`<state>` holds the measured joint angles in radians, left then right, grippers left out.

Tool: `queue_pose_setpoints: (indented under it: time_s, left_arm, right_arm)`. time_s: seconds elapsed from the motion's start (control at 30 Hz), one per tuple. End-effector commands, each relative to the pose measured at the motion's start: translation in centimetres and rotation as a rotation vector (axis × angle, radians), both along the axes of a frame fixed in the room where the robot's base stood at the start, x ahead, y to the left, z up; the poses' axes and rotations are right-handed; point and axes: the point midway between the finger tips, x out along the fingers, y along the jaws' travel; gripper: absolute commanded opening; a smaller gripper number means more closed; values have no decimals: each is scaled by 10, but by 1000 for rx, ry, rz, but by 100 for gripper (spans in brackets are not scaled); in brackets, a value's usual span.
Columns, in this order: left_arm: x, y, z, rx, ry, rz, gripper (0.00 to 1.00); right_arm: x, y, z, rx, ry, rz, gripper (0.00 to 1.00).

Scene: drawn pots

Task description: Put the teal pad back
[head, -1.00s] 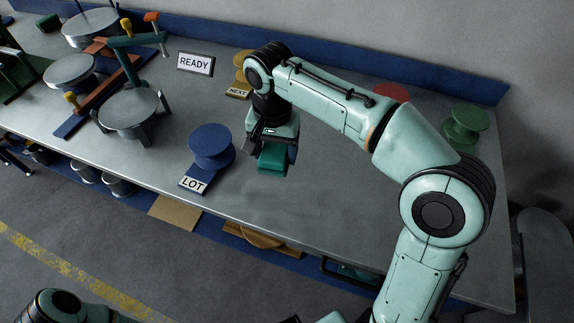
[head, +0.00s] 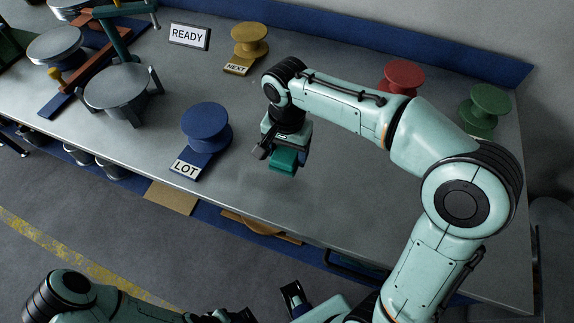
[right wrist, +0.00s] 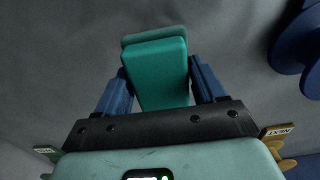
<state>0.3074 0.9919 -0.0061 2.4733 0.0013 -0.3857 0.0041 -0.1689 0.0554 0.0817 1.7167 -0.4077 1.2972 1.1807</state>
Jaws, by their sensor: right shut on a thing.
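The teal pad (head: 284,161) is a small block held in my right gripper (head: 283,149), above the grey bench. In the right wrist view the pad (right wrist: 158,75) sits between the two blue fingers (right wrist: 160,88), which are shut on it. In the head view it hangs to the right of the blue spool-shaped stand and is clear of it. Part of my left gripper (head: 268,304) shows at the bottom edge; most of it is cut off, so its opening is unclear.
The bench (head: 340,200) is bare around the pad. A blue stand (head: 206,122) has a LOT tag (head: 186,169); a yellow stand (head: 249,36) has a NEXT tag. Red (head: 403,73) and green (head: 489,100) stands are at right. A READY sign (head: 188,36) stands behind.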

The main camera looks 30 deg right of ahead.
Motion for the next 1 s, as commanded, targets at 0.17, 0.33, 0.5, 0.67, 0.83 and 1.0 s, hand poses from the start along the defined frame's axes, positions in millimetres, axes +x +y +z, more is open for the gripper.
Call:
queue_pose_setpoints:
  time_s: [0.17,0.33,0.5,0.67,0.83,1.0]
  left_arm:
    - [-1,0,-3,0,1,0,54]
    - [-2,0,-7,0,2,-1,54]
    - [-3,0,-9,0,3,0,54]
    - [-3,0,-9,0,3,0,54]
    - [-3,0,-11,0,3,0,54]
    - [-3,0,-11,0,3,0,54]
  right_arm:
    - [0,0,-16,-1,1,-1,41]
    - [-1,0,-42,0,4,-2,41]
    - [0,0,-57,1,1,-1,41]
    - [0,0,-56,1,-1,-1,41]
    - [0,0,-59,1,-1,-1,41]
    - [0,0,-60,0,0,-1,95]
